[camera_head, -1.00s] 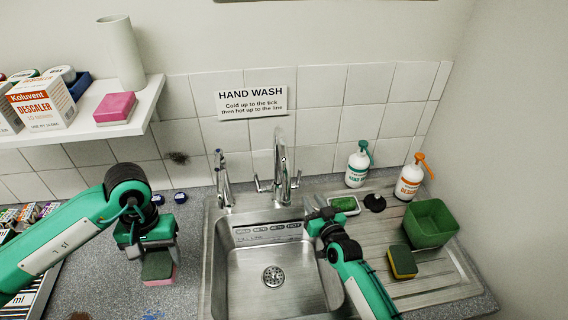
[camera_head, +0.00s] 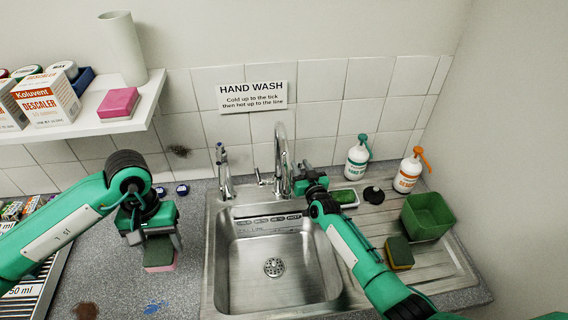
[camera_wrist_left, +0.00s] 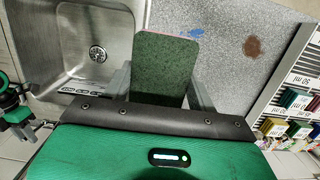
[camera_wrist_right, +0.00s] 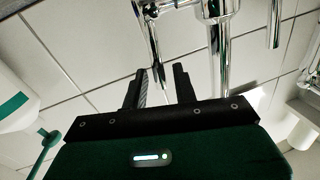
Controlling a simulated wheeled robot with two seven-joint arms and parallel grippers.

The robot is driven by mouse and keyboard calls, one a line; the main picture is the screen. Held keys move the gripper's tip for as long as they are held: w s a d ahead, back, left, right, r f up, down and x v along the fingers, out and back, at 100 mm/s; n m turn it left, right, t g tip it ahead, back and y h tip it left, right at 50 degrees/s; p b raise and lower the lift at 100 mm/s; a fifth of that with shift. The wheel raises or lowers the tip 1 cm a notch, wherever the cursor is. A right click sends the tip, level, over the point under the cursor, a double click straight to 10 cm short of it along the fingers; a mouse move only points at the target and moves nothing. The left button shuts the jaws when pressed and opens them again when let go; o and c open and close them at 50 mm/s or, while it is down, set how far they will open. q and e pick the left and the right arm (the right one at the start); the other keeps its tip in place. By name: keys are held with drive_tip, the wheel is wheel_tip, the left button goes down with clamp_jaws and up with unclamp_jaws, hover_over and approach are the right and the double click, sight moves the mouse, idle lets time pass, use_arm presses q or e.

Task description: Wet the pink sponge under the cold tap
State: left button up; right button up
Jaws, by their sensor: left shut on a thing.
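My left gripper (camera_head: 157,240) is shut on a sponge with a green top and a pink underside (camera_head: 160,267), held over the counter left of the sink. In the left wrist view the sponge's green face (camera_wrist_left: 165,62) sits between the fingers. A chrome mixer tap (camera_head: 281,150) stands behind the sink; no water shows from it. A smaller chrome tap with a bluish top (camera_head: 224,170) stands left of it. My right gripper (camera_head: 298,180) is just right of the mixer tap, hiding its right lever. In the right wrist view its fingers (camera_wrist_right: 161,85) are apart, with a chrome lever (camera_wrist_right: 153,50) near the tips; contact is unclear.
The sink (camera_head: 270,285) is empty. A green tub (camera_head: 428,217), a yellow-green sponge (camera_head: 399,252), two pump bottles (camera_head: 357,158) and a green pad in a dish (camera_head: 343,197) are on the right. Another pink sponge (camera_head: 118,102) lies on the shelf.

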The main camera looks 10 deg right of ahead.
drive_tip(key=shift+w+a, duration=0.15)
drive_tip(key=shift+w, duration=0.45)
use_arm(q)
drive_tip(key=shift+r, duration=0.1)
use_arm(e)
clamp_jaws()
drive_tip(key=t+b, duration=0.1)
drive_tip(key=b, duration=0.3)
drive_tip(key=s+t+b, duration=0.1)
drive_tip(key=b, duration=0.3)
drive_tip(key=shift+s+f+n, duration=0.3)
drive_tip(key=shift+f, duration=0.1)
use_arm(q)
wheel_tip(320, 180, down, 10)
drive_tip(key=s+b, duration=0.1)
drive_tip(key=b, duration=0.1)
use_arm(e)
drive_tip(key=shift+s+r+t+y, duration=0.2)
drive_tip(key=shift+s+t+y, duration=0.1)
drive_tip(key=shift+t, duration=0.3)
unclamp_jaws()
